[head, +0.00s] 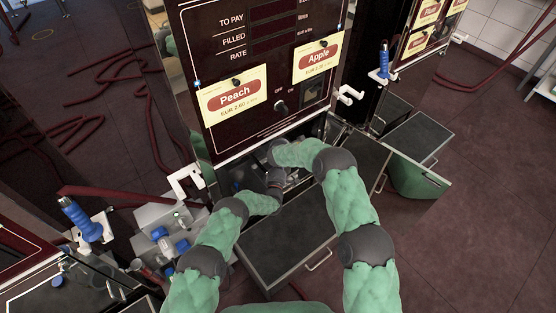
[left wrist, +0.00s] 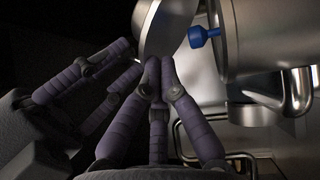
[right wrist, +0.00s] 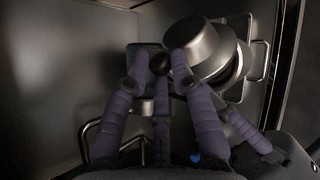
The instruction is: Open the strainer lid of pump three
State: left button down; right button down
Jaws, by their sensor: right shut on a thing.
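A round metal strainer lid (left wrist: 168,28) stands tilted beside the metal strainer housing (left wrist: 268,35) in the left wrist view, with a gap between them. A blue knob (left wrist: 198,37) shows in that gap. The lid also shows in the right wrist view (right wrist: 200,48). My right gripper (right wrist: 165,62) is at the lid's near edge, shut on it; the exact contact is partly hidden. My left gripper (left wrist: 160,68) has its fingertips drawn together just below the lid, with nothing clearly between them. In the head view both grippers are inside the pump's low compartment, mostly hidden by my arms.
The pump front (head: 262,65) with Peach and Apple labels rises above the compartment. An open dark drawer (head: 290,235) lies in front. To the left is a grey metal unit with blue caps (head: 165,240). Metal walls closely surround the right gripper.

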pick_arm(q)
jog(key=shift+w+d+r, duration=0.15)
jog(key=shift+d+r, duration=0.2)
pick_arm(e)
jog(key=shift+s+f, duration=0.2)
jog(key=shift+f, duration=0.05)
jog(key=c, duration=1.4)
grip_release()
pick_arm(q)
jog(key=shift+d+h, duration=0.3)
pick_arm(e)
jog(key=o, duration=0.3)
jog(key=shift+d, duration=0.15)
pick_arm(q)
jog(key=shift+f, duration=0.1)
jog(key=shift+a, duration=0.1)
